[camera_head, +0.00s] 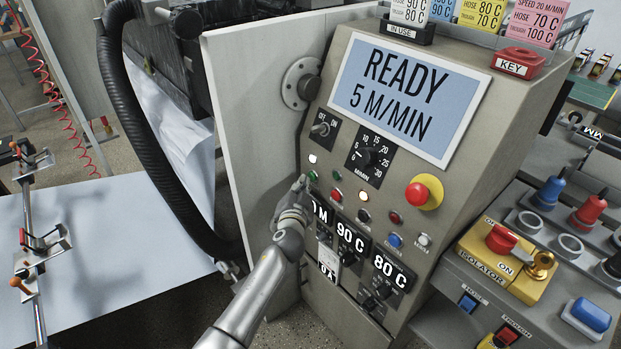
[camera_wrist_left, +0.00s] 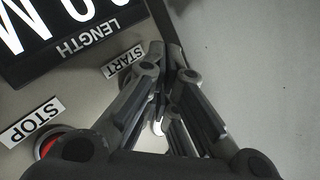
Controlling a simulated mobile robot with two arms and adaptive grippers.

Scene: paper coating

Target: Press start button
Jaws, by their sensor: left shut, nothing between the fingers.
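The grey control panel (camera_head: 252,122) carries a small green button (camera_head: 313,176) at its left side, just beside the tip of my left gripper (camera_head: 303,184). In the left wrist view, a START label (camera_wrist_left: 124,62) lies beside my shut, empty left gripper (camera_wrist_left: 170,78). The button at that label is hidden behind the fingers. Whether the tip touches the button I cannot tell. My right gripper is out of view.
A display (camera_head: 408,95) reads READY, 5 M/MIN. A red emergency knob on a yellow base (camera_head: 426,191) is to the right. Digit readouts (camera_head: 352,240) sit below the buttons. A yellow isolator box (camera_head: 508,268) stands at right. A black hose (camera_head: 140,130) bends down at left.

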